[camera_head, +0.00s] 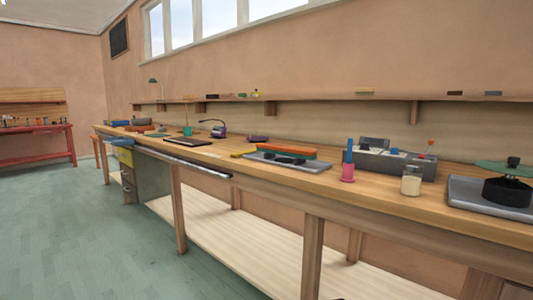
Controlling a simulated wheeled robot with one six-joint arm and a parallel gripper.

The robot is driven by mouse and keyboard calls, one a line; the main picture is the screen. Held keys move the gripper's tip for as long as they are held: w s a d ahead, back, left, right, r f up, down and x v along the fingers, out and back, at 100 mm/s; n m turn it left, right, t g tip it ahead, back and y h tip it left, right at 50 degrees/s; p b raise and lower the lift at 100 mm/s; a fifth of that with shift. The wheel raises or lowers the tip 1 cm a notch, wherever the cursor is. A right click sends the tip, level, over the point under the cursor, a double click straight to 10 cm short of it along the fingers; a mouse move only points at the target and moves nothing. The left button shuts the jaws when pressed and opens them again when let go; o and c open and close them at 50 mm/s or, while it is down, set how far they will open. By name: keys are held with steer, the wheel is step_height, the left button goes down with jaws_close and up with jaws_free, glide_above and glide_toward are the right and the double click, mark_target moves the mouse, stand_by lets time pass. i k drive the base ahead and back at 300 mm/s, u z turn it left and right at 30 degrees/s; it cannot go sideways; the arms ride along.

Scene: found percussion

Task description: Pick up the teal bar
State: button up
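A thin teal strip (278,155), which looks like the teal bar, shows along the front of a long orange-red bar (287,149) on the workbench. It is small in this view, and I cannot tell whether it lies under or in front of the orange-red bar. A grey tray (308,168) with dark pieces is just in front of it. My gripper is not in view.
The long wooden workbench (390,197) runs along the wall. A pink-and-blue upright piece (348,174), a glass jar (411,182) and a grey box (393,164) stand to the right. The floor (90,235) at left is clear.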

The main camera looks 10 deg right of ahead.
mark_target(281, 152)
steer(key=u, duration=0.8)
steer(key=i, duration=1.4)
steer(key=z, duration=0.2)
